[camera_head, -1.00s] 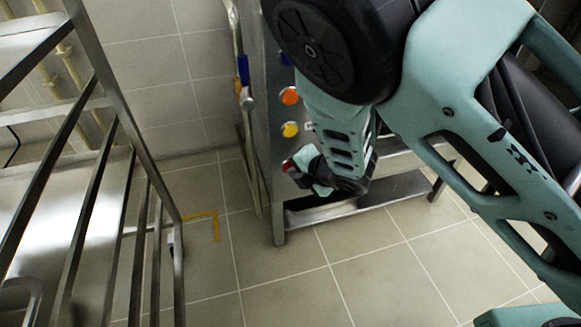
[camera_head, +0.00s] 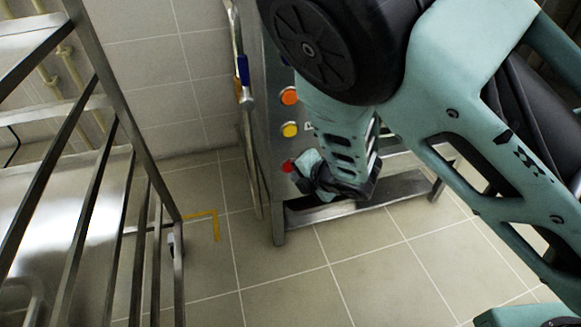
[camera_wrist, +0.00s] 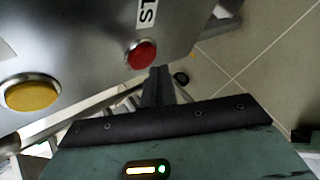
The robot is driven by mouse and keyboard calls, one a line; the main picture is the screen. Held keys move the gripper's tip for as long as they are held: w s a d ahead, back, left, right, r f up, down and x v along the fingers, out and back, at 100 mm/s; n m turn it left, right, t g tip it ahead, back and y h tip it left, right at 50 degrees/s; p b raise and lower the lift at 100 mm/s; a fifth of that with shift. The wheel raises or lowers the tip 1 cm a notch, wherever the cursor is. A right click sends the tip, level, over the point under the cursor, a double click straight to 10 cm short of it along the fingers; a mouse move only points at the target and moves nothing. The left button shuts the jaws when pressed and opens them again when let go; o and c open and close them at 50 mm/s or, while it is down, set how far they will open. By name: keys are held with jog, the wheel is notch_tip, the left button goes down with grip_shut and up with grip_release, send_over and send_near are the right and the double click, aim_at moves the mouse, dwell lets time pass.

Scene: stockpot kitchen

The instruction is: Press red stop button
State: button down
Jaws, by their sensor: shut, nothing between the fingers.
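The red stop button (camera_wrist: 142,55) is on the steel panel in the wrist view, beside a white label reading "ST", the rest cut off. In the head view the red button (camera_head: 288,166) is the lowest of the coloured buttons on the panel's side. My gripper (camera_wrist: 158,72) is shut and empty. Its fingertips lie just below the red button in the wrist picture; I cannot tell whether they touch it.
A yellow button (camera_head: 290,129) and an orange button (camera_head: 289,96) sit above the red one. A blue-handled lever (camera_head: 243,72) is at the panel's edge. A steel rack (camera_head: 107,95) stands at left. Tiled floor (camera_head: 290,290) is free in front.

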jog(key=s, duration=0.2)
jog(key=s+d, duration=0.1)
jog(key=s, duration=0.1)
jog(key=shift+s+d, duration=0.2)
jog(key=shift+s, duration=0.2)
dwell(0.7)
jog(key=s+d+r+m+g+h, duration=0.3)
jog(key=s+d+r+m+g, duration=0.15)
jog(key=s+r+m, duration=0.6)
jog(key=s+d+r+m+g+h, duration=0.3)
jog(key=s+d+r+m, duration=0.3)
jog(key=s+r+m, duration=0.5)
notch_tip(320, 180, up, 35)
jog(key=p, duration=3.7)
jog(key=shift+s+f+n, duration=0.2)
jog(key=shift+s+n, duration=0.2)
jog(key=shift+n, duration=0.05)
